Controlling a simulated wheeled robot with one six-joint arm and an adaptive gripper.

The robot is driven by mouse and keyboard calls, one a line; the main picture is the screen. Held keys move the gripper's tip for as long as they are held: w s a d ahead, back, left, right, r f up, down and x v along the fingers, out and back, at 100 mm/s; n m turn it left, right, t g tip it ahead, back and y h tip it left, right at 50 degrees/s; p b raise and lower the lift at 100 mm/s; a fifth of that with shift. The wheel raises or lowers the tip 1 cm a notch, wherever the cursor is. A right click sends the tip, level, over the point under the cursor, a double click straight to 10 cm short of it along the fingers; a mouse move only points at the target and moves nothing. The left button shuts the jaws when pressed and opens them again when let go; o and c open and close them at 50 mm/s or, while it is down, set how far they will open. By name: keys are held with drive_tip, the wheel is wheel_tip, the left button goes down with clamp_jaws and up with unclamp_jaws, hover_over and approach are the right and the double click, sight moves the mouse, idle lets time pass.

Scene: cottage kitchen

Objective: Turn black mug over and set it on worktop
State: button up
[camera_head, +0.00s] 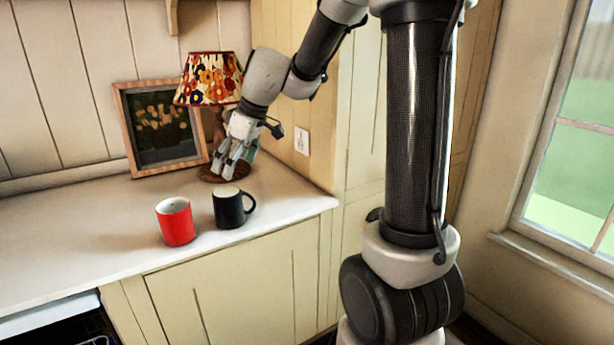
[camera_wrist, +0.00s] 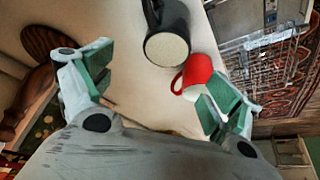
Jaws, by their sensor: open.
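The black mug (camera_head: 231,210) stands on the pale worktop (camera_head: 80,232), its handle pointing right in the head view. Its upward face is a pale round disc; I cannot tell for sure whether this is the inside or the base. In the wrist view the black mug (camera_wrist: 168,30) lies ahead, between the lines of the two fingers and beyond their tips. My gripper (camera_head: 229,168) is open and empty, above the worktop just behind the mug and apart from it. Its green-padded fingers show wide apart in the wrist view (camera_wrist: 160,88).
A red mug (camera_head: 175,222) stands left of the black mug, close to it; it also shows near a fingertip in the wrist view (camera_wrist: 198,70). A lamp (camera_head: 209,80) and a framed picture (camera_head: 160,126) stand behind. The worktop's left side is clear.

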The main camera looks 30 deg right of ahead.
drive_tip(key=w+d+r+m+t+h, duration=0.1)
drive_tip(key=w+d+r+t, duration=0.2)
drive_tip(key=r, duration=0.5)
drive_tip(key=w+d+r+m+t, duration=0.1)
drive_tip(key=w+r+t, duration=0.1)
drive_tip(key=r+t, duration=0.35)
drive_tip(key=s+d+r+m+h, duration=0.45)
drive_tip(key=d+r, duration=0.25)
drive_tip(key=d, duration=0.3)
drive_tip(key=s+d+f+m+g+h, duration=0.1)
drive_tip(key=s+d+f, duration=0.15)
drive_tip(key=s, duration=0.25)
drive_tip(key=s+d+f+m+g+h, duration=0.1)
drive_tip(key=s+d+f+g, duration=0.1)
drive_tip(key=s+d, duration=0.3)
drive_tip(key=s+a+f+g+y, duration=0.2)
drive_tip(key=s+a+f, duration=0.2)
drive_tip(key=s+f, duration=0.2)
drive_tip(key=s+a+f+g+y, duration=0.2)
drive_tip(key=s+a+f, duration=0.3)
drive_tip(key=s, duration=0.6)
drive_tip(key=shift+s+f+g, duration=0.25)
drive_tip(key=shift+f+g, duration=0.3)
drive_tip(key=shift+f, duration=0.3)
